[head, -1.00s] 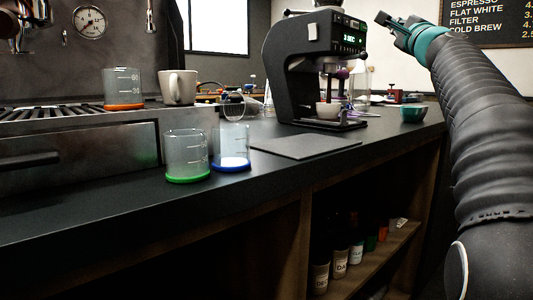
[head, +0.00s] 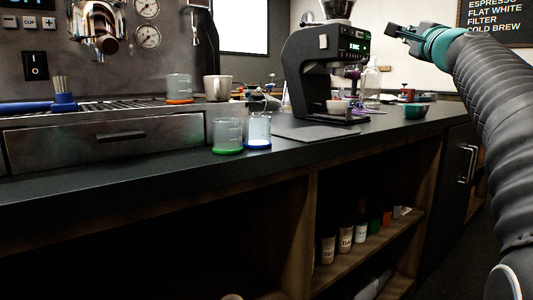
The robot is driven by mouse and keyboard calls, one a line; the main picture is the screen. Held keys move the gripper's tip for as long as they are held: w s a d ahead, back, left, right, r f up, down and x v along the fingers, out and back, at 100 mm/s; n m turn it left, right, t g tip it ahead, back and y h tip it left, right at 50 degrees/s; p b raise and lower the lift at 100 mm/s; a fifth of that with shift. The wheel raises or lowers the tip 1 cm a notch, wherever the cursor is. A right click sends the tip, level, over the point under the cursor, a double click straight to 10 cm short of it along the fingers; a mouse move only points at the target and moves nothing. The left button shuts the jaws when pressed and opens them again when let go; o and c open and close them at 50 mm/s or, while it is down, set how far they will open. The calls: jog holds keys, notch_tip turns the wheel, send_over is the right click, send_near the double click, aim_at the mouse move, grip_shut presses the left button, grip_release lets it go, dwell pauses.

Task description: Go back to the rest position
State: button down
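My gripper (head: 393,31) is at the end of my raised arm at the upper right, with a teal band behind its dark fingers. It is above the counter and apart from everything on it. It is small and seen from the side, so I cannot tell whether the fingers are open or shut. No held object shows at its tips.
The dark counter (head: 110,183) carries a green-based beaker (head: 228,134), a blue-based beaker (head: 258,130), a grey mat (head: 305,133), a black grinder (head: 312,70) and a teal cup (head: 415,110). An orange-based beaker (head: 179,87) and a mug (head: 217,88) stand on the espresso machine (head: 60,145). Floor shows at right.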

jog(key=s+a+f+n+g+y+p, duration=0.1)
jog(key=s+a+f+n+g+p, duration=0.1)
jog(key=s+a+f+n+g, duration=0.55)
jog(key=s+a+f+n+g+y+p, duration=0.1)
jog(key=s+a+f+n+y+p, duration=0.2)
jog(key=a+f, duration=0.85)
jog(key=s+d+f+n+g+h+p, duration=0.2)
jog(key=s+f+n+g+h, duration=0.2)
jog(key=s+f, duration=2.1)
notch_tip(320, 180, down, 4)
jog(key=n+g, duration=0.3)
jog(key=n, duration=0.2)
jog(key=shift+d+g+h, duration=0.35)
jog(key=shift+d+h, duration=0.05)
jog(key=shift+r, duration=0.15)
